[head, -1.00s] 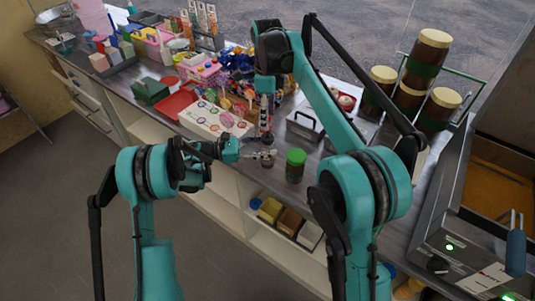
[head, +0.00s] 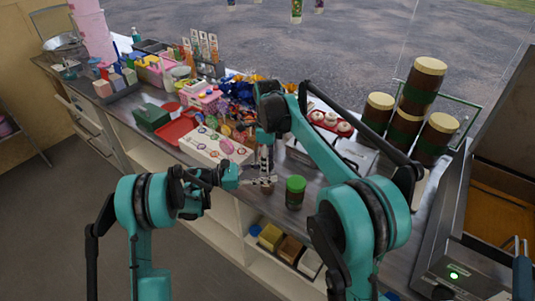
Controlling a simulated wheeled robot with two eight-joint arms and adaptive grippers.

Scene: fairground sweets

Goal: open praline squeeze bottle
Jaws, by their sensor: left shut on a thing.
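The praline squeeze bottle (head: 268,188) appears as a small brown shape at the counter's front edge, mostly hidden by my grippers. My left gripper (head: 256,180) comes in from the left, low over the counter, and is shut on the bottle. My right gripper (head: 265,153) points straight down just above the bottle's top. Its fingers are small and overlap the bottle from this angle, so I cannot tell whether they are open or touch the cap.
A green-lidded jar (head: 295,192) stands just right of the bottle. A white patterned box (head: 216,147) and a red tray (head: 177,130) lie to the left. Large brown jars (head: 405,128) stand at the back right. Metal containers (head: 350,155) sit behind the jar.

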